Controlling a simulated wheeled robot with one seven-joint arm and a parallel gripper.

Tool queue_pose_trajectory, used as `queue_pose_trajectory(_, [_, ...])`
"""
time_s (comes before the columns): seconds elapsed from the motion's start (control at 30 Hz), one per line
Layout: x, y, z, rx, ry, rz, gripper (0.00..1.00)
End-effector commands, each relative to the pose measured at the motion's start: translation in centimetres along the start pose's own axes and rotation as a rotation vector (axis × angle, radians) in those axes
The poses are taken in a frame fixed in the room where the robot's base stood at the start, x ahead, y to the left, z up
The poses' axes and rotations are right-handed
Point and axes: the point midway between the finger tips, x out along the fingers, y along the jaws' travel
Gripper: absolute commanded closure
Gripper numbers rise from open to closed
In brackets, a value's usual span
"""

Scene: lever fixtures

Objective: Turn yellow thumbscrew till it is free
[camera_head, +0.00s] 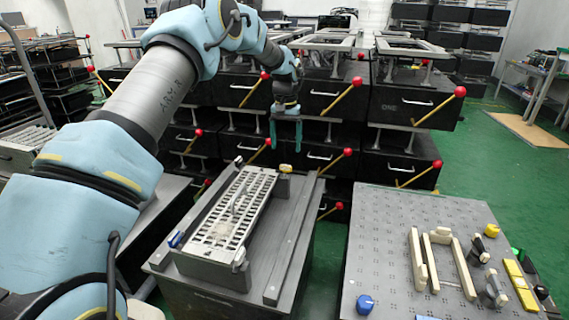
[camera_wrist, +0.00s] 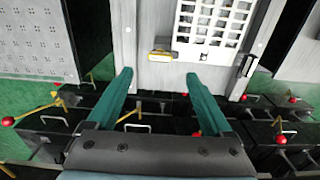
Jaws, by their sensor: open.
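A small yellow thumbscrew (camera_head: 285,168) sits at the far right corner of the grey fixture with the white slotted grid. It also shows in the wrist view (camera_wrist: 159,55), just beyond my fingertips and between their lines. My gripper (camera_head: 285,138) has teal fingers and hangs above the far end of the fixture, over the thumbscrew. In the wrist view the fingers (camera_wrist: 160,76) are spread wide with nothing between them. My gripper is apart from the thumbscrew. The white slotted grid (camera_head: 235,215) lies on the fixture, with a blue knob (camera_head: 176,239) at its near left corner.
A grey plate (camera_head: 390,225) on the right carries cream bars, a blue knob (camera_head: 365,304), a yellow knob (camera_head: 491,230) and yellow blocks. Behind the fixture stand stacked black drawers (camera_head: 330,95) with yellow levers tipped by red balls. Green floor shows at the right.

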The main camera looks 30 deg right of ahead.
Motion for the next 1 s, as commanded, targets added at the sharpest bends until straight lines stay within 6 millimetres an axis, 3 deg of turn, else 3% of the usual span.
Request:
queue_pose_trajectory(0.2, [4.4, 0.0, 0.1, 0.000, -0.004, 0.001, 0.15])
queue_pose_trajectory(0.4, [6.9, 0.0, 0.1, 0.000, -0.002, 0.001, 0.15])
queue_pose_trajectory(0.83, [7.8, 0.0, 0.1, 0.000, -0.001, 0.001, 0.15])
queue_pose_trajectory(1.0, [7.8, 0.0, 0.1, 0.000, -0.001, 0.001, 0.34])
